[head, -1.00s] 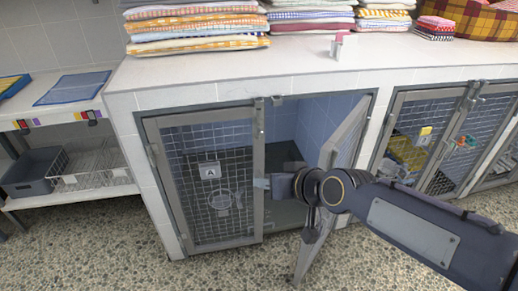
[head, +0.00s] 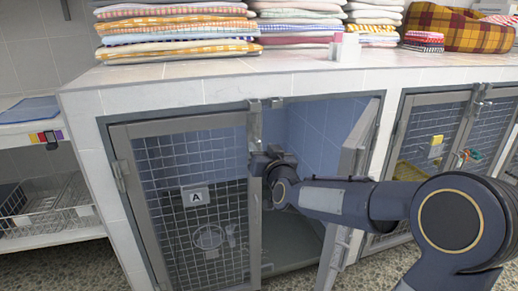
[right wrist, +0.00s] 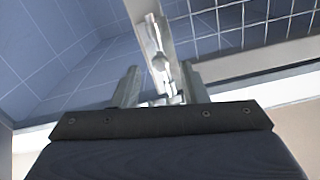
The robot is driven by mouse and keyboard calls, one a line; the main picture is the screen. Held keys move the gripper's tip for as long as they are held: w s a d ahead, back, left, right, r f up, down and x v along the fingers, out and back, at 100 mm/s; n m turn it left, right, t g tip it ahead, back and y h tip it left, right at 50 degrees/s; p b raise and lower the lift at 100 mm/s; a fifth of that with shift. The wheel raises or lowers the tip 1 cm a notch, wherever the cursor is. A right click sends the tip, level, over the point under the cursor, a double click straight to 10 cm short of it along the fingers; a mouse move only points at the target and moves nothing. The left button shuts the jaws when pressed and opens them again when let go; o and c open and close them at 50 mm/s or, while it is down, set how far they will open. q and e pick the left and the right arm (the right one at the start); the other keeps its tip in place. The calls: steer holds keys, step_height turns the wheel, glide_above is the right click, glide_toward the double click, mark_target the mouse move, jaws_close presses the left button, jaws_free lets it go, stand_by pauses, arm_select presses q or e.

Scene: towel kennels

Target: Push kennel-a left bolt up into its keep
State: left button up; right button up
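Kennel-a has a left mesh door (head: 190,195) with an "A" tag, standing closed in its frame, and a right door (head: 352,170) swung open outward. The left bolt (head: 254,122) is a pale metal bar on the upper part of the left door's inner stile. Its top is close to the frame's upper edge, where a keep (head: 254,104) shows; I cannot tell whether they meet. My right gripper (head: 262,160) is at this stile below the bolt. In the right wrist view its fingers (right wrist: 160,88) stand apart, with the bolt hardware (right wrist: 160,62) beyond and between them. My left gripper is not in view.
Folded towels (head: 178,27) are stacked on the white tiled counter (head: 200,75) above. The kennel interior (head: 310,130) behind the gripper is open space. The neighbouring kennel (head: 432,130) is at the right, and a shelf with wire baskets (head: 70,200) is at the left.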

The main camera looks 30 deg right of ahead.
mark_target(259, 144)
steer(key=shift+x, duration=1.6)
steer(key=shift+c, duration=0.4)
jaws_close()
